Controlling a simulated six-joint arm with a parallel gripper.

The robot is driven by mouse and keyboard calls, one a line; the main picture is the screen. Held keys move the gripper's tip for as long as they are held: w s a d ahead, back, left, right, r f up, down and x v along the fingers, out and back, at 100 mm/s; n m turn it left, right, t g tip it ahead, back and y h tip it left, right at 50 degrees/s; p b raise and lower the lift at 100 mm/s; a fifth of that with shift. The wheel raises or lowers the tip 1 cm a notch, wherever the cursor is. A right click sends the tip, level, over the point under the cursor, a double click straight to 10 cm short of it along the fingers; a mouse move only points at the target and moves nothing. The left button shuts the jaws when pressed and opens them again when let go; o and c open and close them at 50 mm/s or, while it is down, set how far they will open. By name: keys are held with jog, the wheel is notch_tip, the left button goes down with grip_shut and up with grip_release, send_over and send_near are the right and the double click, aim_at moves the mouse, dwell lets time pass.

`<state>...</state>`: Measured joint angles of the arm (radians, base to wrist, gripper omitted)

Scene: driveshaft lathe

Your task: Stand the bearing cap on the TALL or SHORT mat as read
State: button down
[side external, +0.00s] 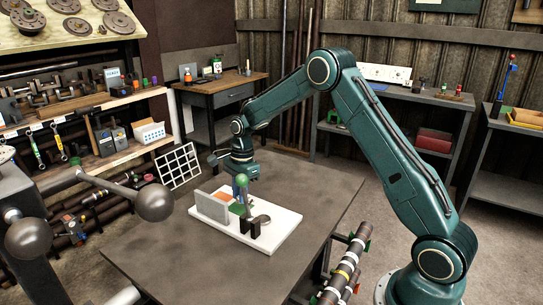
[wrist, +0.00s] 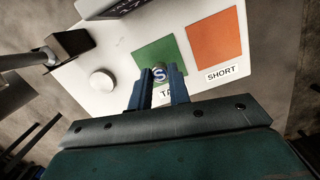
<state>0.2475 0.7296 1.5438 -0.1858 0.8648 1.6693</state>
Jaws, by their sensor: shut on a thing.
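My gripper (wrist: 158,88) is shut on the bearing cap (wrist: 160,73), a small round piece with a letter that looks like S on its face. In the wrist view the cap and blue fingertips overlap the near edge of the green mat (wrist: 151,52). I cannot tell whether the cap touches the board. The green mat's label (wrist: 167,93) is partly hidden by a finger; "TA" shows. The orange mat (wrist: 220,40), labelled SHORT (wrist: 222,73), lies to the right, bare.
A pale round disc (wrist: 101,80) lies left of the green mat. The dark table (side external: 165,247) is clear around the board.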

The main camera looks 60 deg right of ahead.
jog(key=shift+f, duration=0.9)
jog(key=shift+f, duration=0.1)
jog(key=c, duration=1.3)
grip_release()
jog(key=r, duration=0.4)
jog(key=d+r, duration=0.1)
jog(key=r, duration=0.7)
jog(key=shift+s+d+r, duration=0.1)
jog(key=shift+s+d, duration=0.05)
jog(key=shift+d, duration=0.05)
